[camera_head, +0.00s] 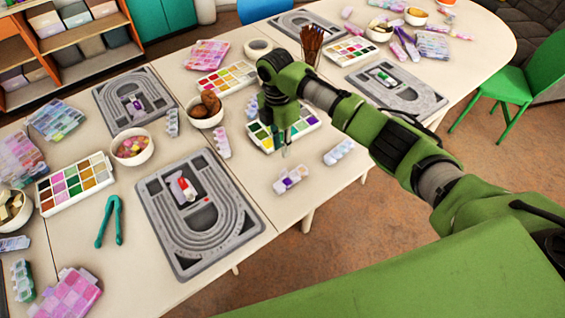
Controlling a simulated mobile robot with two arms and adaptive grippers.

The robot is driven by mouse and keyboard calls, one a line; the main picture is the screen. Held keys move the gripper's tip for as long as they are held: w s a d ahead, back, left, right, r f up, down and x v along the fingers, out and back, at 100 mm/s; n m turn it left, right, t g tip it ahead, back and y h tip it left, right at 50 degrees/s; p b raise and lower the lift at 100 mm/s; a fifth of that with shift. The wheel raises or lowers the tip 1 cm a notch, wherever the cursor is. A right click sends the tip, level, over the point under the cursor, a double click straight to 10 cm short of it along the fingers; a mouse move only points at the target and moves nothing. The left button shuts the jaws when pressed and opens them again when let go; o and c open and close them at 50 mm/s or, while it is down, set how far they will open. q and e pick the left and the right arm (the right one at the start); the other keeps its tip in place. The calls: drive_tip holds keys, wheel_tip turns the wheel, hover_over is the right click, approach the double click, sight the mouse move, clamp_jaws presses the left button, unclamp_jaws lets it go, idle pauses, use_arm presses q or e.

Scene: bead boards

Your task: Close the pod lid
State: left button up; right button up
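Several small clear pods stand on the cream table. One pod with purple contents (290,180) lies near the front edge, below and just right of my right gripper (286,150). Another pod (338,151) lies to the right, and a pink-filled pod (222,142) lies to the left. It is too small to tell which lids are open. My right gripper points down above the table, in front of a paint-like bead tray (262,141). It appears empty, and its finger gap is not clear. My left gripper is out of view.
A grey bead board (168,232) lies left of the pods, with a small red-and-white item on it. Bowls (131,158), bead trays (47,205) and green tweezers (117,221) crowd the left. Bare table surrounds the near pod.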

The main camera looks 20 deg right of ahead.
sight(283, 174)
drive_tip(key=f, duration=0.6)
drive_tip(key=f+p, duration=0.1)
drive_tip(key=f, duration=0.2)
drive_tip(key=shift+s+d, duration=0.15)
drive_tip(key=shift+s, duration=0.2)
clamp_jaws()
